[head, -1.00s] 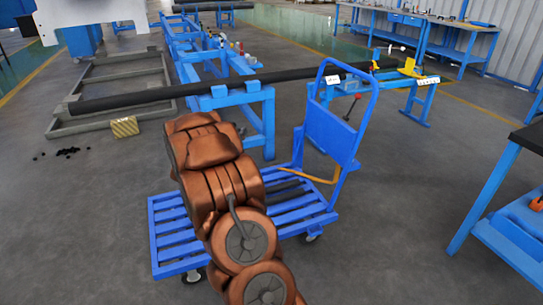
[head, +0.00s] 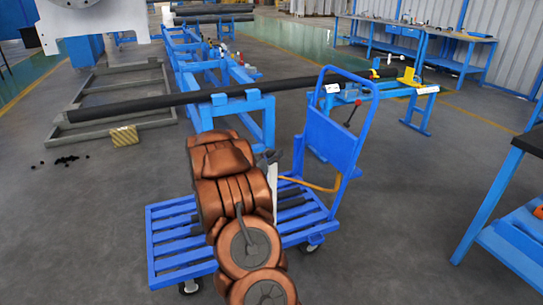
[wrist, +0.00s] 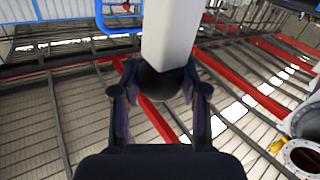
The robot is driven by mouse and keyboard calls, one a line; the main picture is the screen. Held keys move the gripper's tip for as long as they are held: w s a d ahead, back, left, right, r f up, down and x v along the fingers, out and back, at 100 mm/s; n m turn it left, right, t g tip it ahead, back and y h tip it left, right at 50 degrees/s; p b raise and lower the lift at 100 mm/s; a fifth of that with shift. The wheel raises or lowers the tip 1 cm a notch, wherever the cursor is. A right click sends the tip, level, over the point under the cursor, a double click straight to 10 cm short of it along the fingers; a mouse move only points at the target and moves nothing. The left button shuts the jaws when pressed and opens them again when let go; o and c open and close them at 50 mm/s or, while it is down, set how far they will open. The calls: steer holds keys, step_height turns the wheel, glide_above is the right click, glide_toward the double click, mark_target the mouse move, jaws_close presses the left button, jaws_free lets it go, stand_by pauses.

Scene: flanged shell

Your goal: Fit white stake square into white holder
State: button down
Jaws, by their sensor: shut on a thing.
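The white stake (wrist: 170,30) is a pale, square-edged bar. In the wrist view it rises from between the two dark fingers of my gripper (wrist: 160,82) and runs off the top of the picture. My gripper is shut on it. In the head view a narrow strip of the white stake (head: 272,190) shows upright just right of my copper-coloured arm, above the blue cart. The gripper there is mostly hidden behind the arm, with only dark finger parts showing. I cannot make out the white holder in either view.
A blue flatbed cart (head: 168,250) with a raised handle stands under my arm. A long black bar (head: 150,102) lies across blue stands behind it. A blue workbench (head: 500,215) is at right. In the wrist view, flanged shells (wrist: 302,158) show at right. Open floor lies at left.

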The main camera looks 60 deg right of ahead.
steer(key=shift+a+r+p, duration=0.1)
steer(key=shift+r+p, duration=0.05)
steer(key=shift+p, duration=0.25)
steer(key=b, duration=0.1)
glide_above(269, 180)
steer(key=d, duration=0.1)
steer(key=shift+s+f, duration=0.15)
steer(key=shift+f, duration=2.35)
steer(key=shift+f+b, duration=0.7)
steer(key=shift+f, duration=2.3)
steer(key=shift+p, duration=0.7)
